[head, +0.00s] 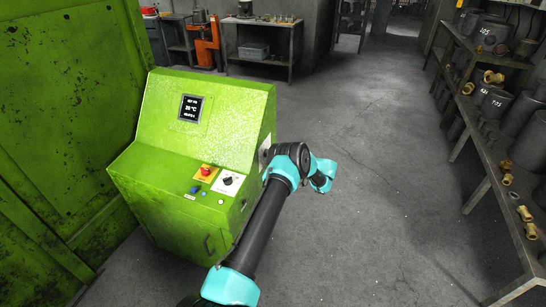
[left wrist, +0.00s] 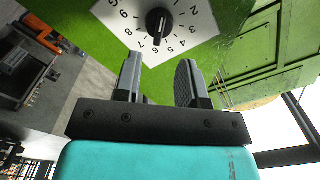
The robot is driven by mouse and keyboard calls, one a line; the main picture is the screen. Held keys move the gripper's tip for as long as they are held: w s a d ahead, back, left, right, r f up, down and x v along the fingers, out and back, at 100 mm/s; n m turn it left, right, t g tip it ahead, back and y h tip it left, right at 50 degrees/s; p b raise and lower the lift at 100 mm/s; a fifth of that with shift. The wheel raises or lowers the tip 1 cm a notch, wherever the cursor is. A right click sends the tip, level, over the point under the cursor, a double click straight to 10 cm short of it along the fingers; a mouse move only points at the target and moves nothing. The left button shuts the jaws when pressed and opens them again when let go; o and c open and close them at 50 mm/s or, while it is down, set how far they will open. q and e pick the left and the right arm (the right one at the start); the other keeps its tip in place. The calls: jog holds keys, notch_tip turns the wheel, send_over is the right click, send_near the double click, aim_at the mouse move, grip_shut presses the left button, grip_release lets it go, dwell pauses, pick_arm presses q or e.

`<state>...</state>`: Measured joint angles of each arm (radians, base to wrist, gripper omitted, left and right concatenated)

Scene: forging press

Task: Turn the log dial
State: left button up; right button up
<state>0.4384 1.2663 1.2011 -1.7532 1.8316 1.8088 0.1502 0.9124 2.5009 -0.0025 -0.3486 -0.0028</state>
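A white dial plate (left wrist: 180,38) with printed numbers and a black knob (left wrist: 158,23) is on a green face at the top of the left wrist view. The knob's pale mark points down in that picture. My left gripper (left wrist: 159,62) is open and empty, its two fingers apart, with the knob beyond the fingertips near the gap's line. In the head view, a pale plate (head: 265,148) shows on the right side of the green console (head: 205,110), partly hidden by my arm; the fingers cannot be made out there. My right gripper is in neither view.
The console carries a small display (head: 191,108), a red button (head: 205,171) on yellow, and another white plate with a black knob (head: 228,181). A shelf (head: 500,150) with metal parts stands at right. A large green wall (head: 60,110) stands at left. The middle floor is clear.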

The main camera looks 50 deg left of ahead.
pick_arm(q)
jog(key=x, duration=0.7)
jog(key=shift+s+a, duration=0.2)
jog(key=shift+a, duration=0.1)
grip_shut()
